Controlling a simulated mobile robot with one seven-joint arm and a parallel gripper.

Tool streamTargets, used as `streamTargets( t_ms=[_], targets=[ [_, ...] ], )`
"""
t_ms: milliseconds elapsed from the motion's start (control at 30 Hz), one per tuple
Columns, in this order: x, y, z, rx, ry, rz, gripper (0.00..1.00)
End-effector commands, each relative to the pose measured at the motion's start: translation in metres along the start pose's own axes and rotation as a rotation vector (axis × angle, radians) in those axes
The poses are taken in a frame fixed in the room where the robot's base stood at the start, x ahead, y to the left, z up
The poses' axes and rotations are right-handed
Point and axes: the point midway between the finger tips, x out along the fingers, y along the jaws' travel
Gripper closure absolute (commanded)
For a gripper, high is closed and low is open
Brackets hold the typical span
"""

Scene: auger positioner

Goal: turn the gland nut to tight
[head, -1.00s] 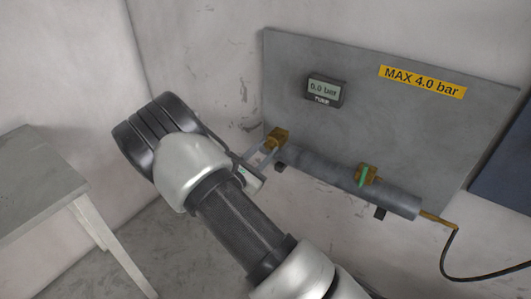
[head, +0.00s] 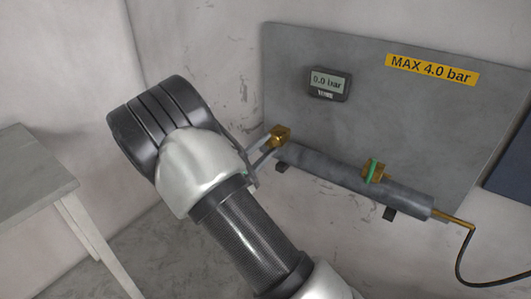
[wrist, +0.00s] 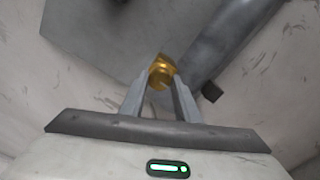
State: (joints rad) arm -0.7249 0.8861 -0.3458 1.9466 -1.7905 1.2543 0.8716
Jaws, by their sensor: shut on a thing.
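The gland nut (head: 280,136) is a brass-coloured nut at the left end of a grey cylinder (head: 325,172) on the wall panel. My gripper (head: 268,146) reaches it from the lower left and is shut on it. In the wrist view the brass nut (wrist: 161,72) sits between the tips of my two fingers (wrist: 160,84). The fingers hide part of its sides. I cannot tell from the frames how tight the nut is.
A second brass fitting (head: 374,171) with a green band sits on the cylinder. A gauge (head: 328,84) on the panel reads 0.0 bar, left of a yellow "MAX 4.0 bar" label (head: 432,70). A brass rod (head: 453,218) and black cable leave the right end. A table (head: 35,175) stands at left.

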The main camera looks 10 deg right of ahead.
Motion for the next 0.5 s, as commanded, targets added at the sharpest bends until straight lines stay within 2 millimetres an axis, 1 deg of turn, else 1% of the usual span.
streamTargets(
  t_ms=[33,233,500],
  targets=[
    [0.0037,0.0045,0.0006,0.023,-0.005,0.012,0.94],
    [0.004,0.0063,0.0015,0.066,-0.007,0.013,0.94],
    [0.0043,0.0076,0.0021,0.076,-0.009,0.014,0.94]
  ],
)
